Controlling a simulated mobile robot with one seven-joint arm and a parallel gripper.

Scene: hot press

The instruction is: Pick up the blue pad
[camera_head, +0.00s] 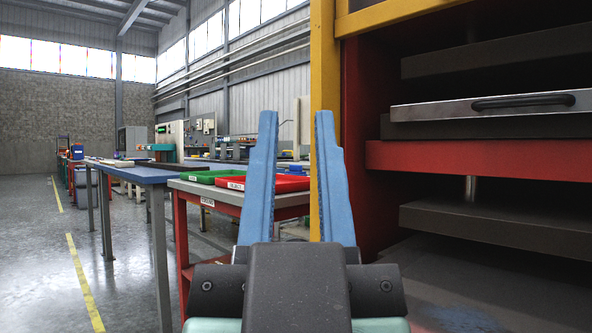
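My gripper (296,116) is in the middle of the view, with its two long blue fingers pointing up and spread apart. It is open, and nothing shows between the fingers except the background. I cannot make out a separate blue pad. A faint bluish patch (465,318) shows on the dark surface at the bottom right, but I cannot tell what it is.
The red and yellow hot press (368,150) fills the right side, with a metal plate with a dark handle (523,102) inside. A green tray (206,177) and a red tray (280,184) sit on a bench.

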